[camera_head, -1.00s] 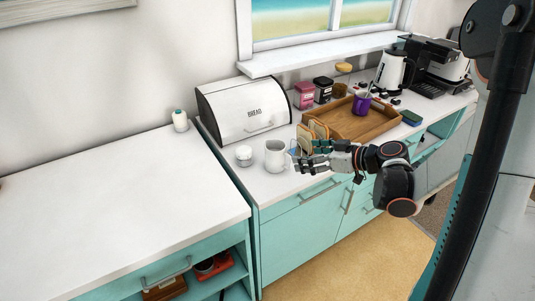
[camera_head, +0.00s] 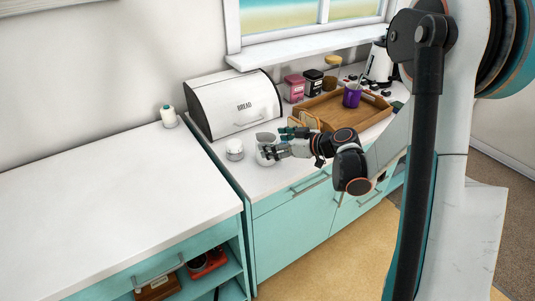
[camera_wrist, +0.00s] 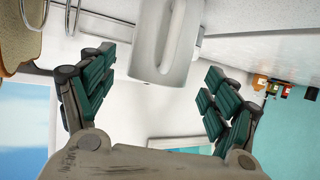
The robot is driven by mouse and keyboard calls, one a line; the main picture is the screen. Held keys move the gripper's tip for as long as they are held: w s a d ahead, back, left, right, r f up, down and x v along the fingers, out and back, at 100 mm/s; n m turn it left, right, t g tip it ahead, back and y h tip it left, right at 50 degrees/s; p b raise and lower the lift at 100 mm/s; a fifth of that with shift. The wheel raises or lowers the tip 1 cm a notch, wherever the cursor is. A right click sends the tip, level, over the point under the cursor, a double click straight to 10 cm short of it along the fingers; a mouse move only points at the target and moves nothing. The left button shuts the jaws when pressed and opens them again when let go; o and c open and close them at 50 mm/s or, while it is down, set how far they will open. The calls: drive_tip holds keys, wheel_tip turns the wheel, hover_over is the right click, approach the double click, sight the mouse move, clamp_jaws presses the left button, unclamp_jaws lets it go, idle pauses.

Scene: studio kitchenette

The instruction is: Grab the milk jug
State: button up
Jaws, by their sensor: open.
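The milk jug (camera_head: 265,138) is a small white jug standing upright on the white counter, between the bread box and the front edge. In the head view my gripper (camera_head: 277,143) is at the jug and its fingers hide part of it. In the wrist view the jug (camera_wrist: 160,62) is ahead, with its handle facing the camera. My open gripper (camera_wrist: 160,78) has a green-padded finger on each side of it, with visible gaps. The jug is not clamped.
A lidded white jar (camera_head: 234,150) stands just left of the jug. The bread box (camera_head: 232,104) is behind. Toast slices (camera_head: 304,121) in a wire rack and a wooden tray (camera_head: 335,110) with a purple mug (camera_head: 352,96) are to the right. The left counter is mostly clear.

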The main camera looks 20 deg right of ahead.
sight(259, 140)
drive_tip(key=x, duration=0.3)
drive_tip(key=shift+w+a+b, duration=0.1)
drive_tip(key=shift+w+b, duration=0.2)
drive_tip(key=shift+b, duration=0.1)
drive_tip(key=c, duration=1.4)
drive_tip(key=shift+r, duration=0.15)
